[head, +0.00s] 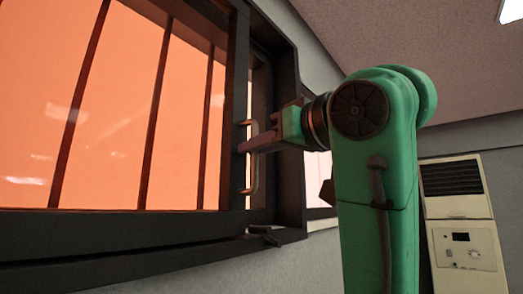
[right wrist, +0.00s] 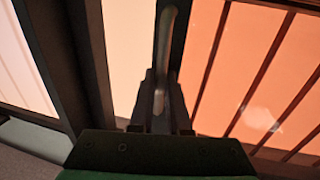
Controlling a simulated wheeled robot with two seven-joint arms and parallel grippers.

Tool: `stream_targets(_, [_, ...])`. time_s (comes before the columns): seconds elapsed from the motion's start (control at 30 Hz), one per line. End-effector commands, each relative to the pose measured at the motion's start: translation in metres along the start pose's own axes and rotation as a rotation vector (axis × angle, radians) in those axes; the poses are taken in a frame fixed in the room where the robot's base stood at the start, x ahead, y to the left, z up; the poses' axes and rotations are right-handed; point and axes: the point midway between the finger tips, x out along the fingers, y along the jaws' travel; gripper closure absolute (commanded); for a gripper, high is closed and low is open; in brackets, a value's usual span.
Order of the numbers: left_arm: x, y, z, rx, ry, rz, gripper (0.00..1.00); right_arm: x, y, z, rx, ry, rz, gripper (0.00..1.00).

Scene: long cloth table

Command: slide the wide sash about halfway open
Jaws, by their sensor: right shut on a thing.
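The wide sash (head: 236,90) fills the left of the head view, a dark frame with orange glass and several thin dark bars. A slim upright bar handle (head: 254,178) stands on its right-hand stile. My right gripper (head: 246,147) reaches in from the right and is shut on the handle. In the right wrist view the handle (right wrist: 166,40) rises between the two fingers (right wrist: 160,95). A pale strip shows beside the stile there; I cannot tell whether it is glass or open gap. My left gripper is not in view.
The dark outer window frame (head: 287,80) stands close to the right of the handle, with a dark ledge (head: 120,262) below. A pale floor-standing unit with a vent (head: 458,215) stands at the far right. Grey wall lies below the window.

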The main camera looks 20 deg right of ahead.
Motion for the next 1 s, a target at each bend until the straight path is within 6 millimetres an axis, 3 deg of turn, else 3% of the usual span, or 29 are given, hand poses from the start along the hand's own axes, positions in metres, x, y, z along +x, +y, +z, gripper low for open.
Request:
stream_targets(0.27, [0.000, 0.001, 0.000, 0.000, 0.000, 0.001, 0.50, 0.000, 0.001, -0.001, 0.001, 0.003, 0.002, 1.00])
stream_targets(0.3, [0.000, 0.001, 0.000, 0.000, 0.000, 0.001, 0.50, 0.000, 0.001, -0.001, 0.001, 0.003, 0.002, 0.73])
stream_targets(0.67, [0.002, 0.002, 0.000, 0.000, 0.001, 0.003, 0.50, -0.003, 0.001, -0.001, 0.001, 0.005, 0.002, 0.73])
stream_targets(0.83, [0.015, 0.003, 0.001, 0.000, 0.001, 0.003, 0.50, -0.025, 0.001, 0.002, 0.000, 0.008, 0.001, 0.73])
stream_targets(1.0, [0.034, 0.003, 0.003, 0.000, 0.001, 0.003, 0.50, -0.066, 0.001, 0.004, 0.001, 0.009, 0.002, 0.73])
